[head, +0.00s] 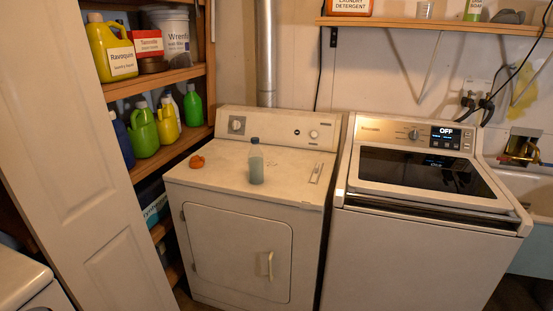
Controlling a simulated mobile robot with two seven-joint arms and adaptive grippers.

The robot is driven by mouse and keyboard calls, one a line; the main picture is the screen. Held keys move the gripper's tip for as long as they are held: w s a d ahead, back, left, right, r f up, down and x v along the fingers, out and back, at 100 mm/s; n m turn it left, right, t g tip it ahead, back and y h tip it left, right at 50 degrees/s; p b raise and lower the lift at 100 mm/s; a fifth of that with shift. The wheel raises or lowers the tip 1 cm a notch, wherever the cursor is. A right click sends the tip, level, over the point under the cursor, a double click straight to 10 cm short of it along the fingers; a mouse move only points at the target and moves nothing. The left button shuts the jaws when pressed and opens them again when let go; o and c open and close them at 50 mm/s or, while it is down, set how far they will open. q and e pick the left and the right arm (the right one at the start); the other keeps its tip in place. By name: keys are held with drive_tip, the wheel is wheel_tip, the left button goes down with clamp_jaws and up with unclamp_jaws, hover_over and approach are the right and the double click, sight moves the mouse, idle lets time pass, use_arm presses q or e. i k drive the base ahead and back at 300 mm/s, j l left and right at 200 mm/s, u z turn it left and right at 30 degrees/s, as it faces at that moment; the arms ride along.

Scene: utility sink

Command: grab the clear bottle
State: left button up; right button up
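The clear bottle (256,164) stands upright on top of the white dryer (220,184), near the middle of its top. It has a dark cap and looks partly see-through with a pale bluish-grey tint. Nothing touches it. Neither of my grippers shows in the head view.
An orange lump (198,161) lies left of the bottle, and a small flat light object (315,173) lies to its right. A washer (424,180) stands to the right. Wooden shelves (160,79) with several jugs are at the left, behind a white door (75,150). A sink (527,190) is far right.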

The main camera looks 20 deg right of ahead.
sight(255, 157)
drive_tip(key=i+l+z, duration=0.35)
drive_tip(key=i+l, duration=0.45)
drive_tip(key=l, duration=0.1)
